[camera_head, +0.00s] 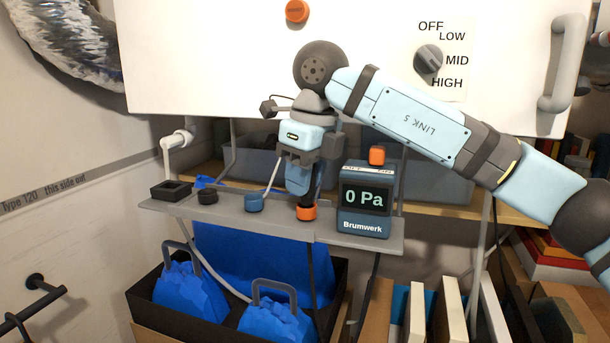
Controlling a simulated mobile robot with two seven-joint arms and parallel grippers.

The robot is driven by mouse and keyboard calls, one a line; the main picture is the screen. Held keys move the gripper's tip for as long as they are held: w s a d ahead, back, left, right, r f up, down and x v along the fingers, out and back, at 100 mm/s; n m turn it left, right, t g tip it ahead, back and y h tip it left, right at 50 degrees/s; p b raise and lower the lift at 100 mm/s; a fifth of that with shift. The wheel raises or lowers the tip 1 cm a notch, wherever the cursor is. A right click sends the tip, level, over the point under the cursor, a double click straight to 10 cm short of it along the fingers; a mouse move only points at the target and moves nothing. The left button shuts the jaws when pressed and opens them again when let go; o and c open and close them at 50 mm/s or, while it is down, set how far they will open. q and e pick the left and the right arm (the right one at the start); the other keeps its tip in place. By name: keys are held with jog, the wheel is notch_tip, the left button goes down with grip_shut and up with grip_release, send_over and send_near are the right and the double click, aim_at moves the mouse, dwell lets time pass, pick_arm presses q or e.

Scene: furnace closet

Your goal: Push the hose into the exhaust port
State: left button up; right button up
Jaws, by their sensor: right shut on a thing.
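My right gripper (302,188) points down over the narrow grey shelf (270,227). It is shut on a dark blue upright piece (318,182), mostly hidden between the fingers. Just below the fingertips an orange ring (306,212) sits at shelf level. I cannot tell whether the held piece is seated in it. Which opening is the exhaust port I cannot tell. My left gripper is not in view.
A Brumwerk gauge (364,200) reading 0 Pa stands right of the gripper. A blue cap (254,203) and black fittings (171,190) sit on the shelf to the left. Below are a black bin (143,317) with blue bags and upright boards (416,312). The white cabinet (220,60) is above.

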jog(key=shift+f+b, duration=0.5)
jog(key=shift+f, duration=0.3)
jog(key=o, duration=1)
jog(key=shift+s+d+r+p, duration=0.15)
jog(key=shift+r+p, duration=0.55)
jog(key=shift+r, duration=0.6)
jog(key=shift+s+d+r+p, duration=0.15)
jog(key=shift+r+p, duration=0.5)
jog(key=shift+r, duration=0.7)
jog(key=shift+d+r+p, duration=0.2)
jog(key=shift+r+p, duration=0.5)
jog(key=shift+r, duration=0.6)
